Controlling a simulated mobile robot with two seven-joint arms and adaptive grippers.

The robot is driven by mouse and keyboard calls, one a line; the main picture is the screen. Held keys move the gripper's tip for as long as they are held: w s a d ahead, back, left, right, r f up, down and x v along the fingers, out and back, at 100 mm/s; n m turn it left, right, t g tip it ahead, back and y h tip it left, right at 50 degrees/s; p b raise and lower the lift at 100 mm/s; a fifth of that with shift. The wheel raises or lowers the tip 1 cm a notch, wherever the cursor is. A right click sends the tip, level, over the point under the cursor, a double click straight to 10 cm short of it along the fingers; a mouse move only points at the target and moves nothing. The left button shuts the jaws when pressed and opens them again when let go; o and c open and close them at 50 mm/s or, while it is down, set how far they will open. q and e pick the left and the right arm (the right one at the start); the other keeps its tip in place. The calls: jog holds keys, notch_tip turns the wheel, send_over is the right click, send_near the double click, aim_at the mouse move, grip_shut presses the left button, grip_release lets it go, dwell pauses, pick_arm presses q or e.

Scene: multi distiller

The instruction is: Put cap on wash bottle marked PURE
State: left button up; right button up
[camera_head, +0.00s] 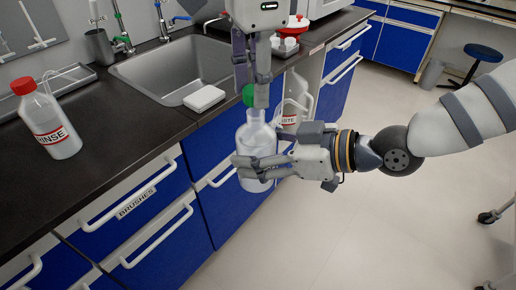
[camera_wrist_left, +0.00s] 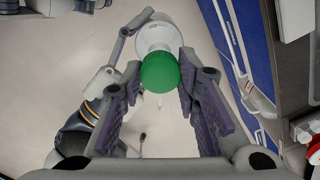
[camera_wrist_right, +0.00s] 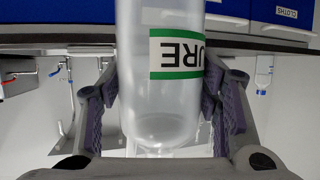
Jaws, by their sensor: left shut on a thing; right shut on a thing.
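The clear wash bottle (camera_head: 255,142) is upright in front of the counter, held at its body by my right gripper (camera_head: 250,168). In the right wrist view its label (camera_wrist_right: 178,53), with a green border, shows upside down and reads "URE"; the rest is hidden. My left gripper (camera_head: 250,92) points down from above and is shut on the green cap (camera_head: 248,95). The cap is right at the bottle's neck, slightly to its left in the head view; I cannot tell whether they touch. In the left wrist view the cap (camera_wrist_left: 160,72) covers the bottle's mouth from sight.
A red-capped RINSE bottle (camera_head: 50,122) stands on the dark counter (camera_head: 110,130) at left. A sink (camera_head: 175,75) and a white block (camera_head: 204,98) are behind. Another labelled bottle (camera_head: 290,117) shows behind the held one.

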aim_at(256, 112)
pick_arm(q)
jog(key=shift+f, duration=0.1)
dwell(0.7)
jog(key=shift+f, duration=0.85)
jog(key=shift+f, duration=0.6)
